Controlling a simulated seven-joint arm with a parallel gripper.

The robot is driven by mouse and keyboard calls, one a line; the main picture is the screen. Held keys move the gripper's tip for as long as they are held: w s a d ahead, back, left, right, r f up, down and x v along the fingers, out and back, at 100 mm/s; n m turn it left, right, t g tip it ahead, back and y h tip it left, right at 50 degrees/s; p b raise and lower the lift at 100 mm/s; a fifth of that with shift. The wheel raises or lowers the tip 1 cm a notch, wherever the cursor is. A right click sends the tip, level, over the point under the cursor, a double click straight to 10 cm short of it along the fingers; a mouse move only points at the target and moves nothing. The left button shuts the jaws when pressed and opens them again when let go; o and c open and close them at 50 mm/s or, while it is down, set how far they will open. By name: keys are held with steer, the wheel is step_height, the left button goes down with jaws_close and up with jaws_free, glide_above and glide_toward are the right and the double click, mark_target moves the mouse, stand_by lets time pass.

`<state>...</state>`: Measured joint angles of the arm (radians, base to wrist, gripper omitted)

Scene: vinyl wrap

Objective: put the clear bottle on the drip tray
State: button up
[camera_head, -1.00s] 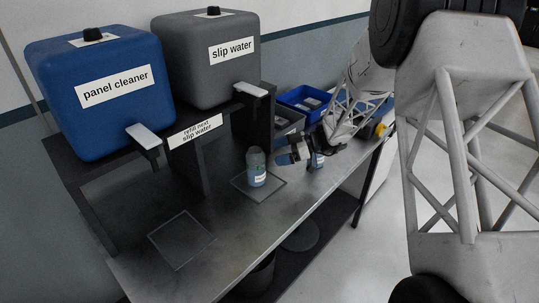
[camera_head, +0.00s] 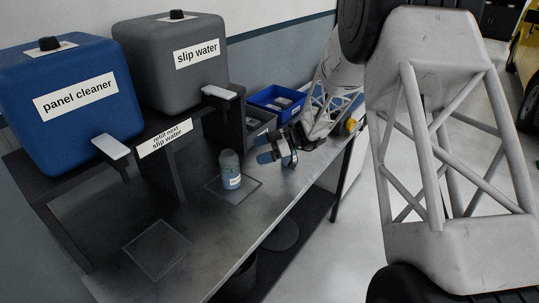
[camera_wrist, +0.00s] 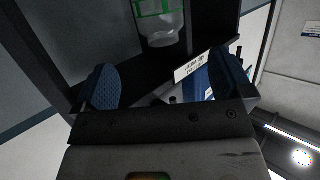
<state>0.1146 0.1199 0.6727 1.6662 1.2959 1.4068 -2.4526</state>
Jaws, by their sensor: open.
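The clear bottle (camera_head: 230,172), with a white label and a green mark, stands upright on the square drip tray (camera_head: 251,187) below the grey slip water tank. My gripper (camera_head: 276,152) is just right of the bottle, open, with blue finger pads and a gap between it and the bottle. In the wrist view, which looks upside down, the bottle (camera_wrist: 162,25) shows at the top with a green-framed label, beyond the spread fingers of my gripper (camera_wrist: 165,85).
A second, empty square tray (camera_head: 157,250) lies below the blue panel cleaner tank (camera_head: 70,98). The grey slip water tank (camera_head: 175,62) has a dispenser lever (camera_head: 218,92). A blue bin (camera_head: 277,103) stands behind my gripper. The front bench top is clear.

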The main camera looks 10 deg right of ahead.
steer(key=s+d+r+m+g+h, duration=0.1)
steer(key=s+r+m+h, duration=0.3)
steer(key=s+r, duration=0.5)
steer(key=s+r+m+h, duration=0.3)
steer(key=s+r+m, duration=0.15)
steer(key=s, duration=0.75)
steer(key=s+d+r+m+t+h, duration=0.1)
steer(key=s+d+m+h, duration=0.1)
steer(key=s, duration=0.6)
steer(key=s+d+r+m+t+h, duration=0.1)
steer(key=s+d+r+m+h, duration=0.1)
steer(key=s, duration=0.6)
steer(key=s+d+r+m+t+h, duration=0.1)
steer(key=s+d+m+h, duration=0.2)
steer(key=s+m, duration=0.2)
steer(key=s, duration=0.2)
steer(key=shift+s+d+r+m+t+h, duration=0.3)
steer(key=shift+s+d+r+m+h, duration=0.05)
steer(key=shift+s+d+r+h, duration=0.05)
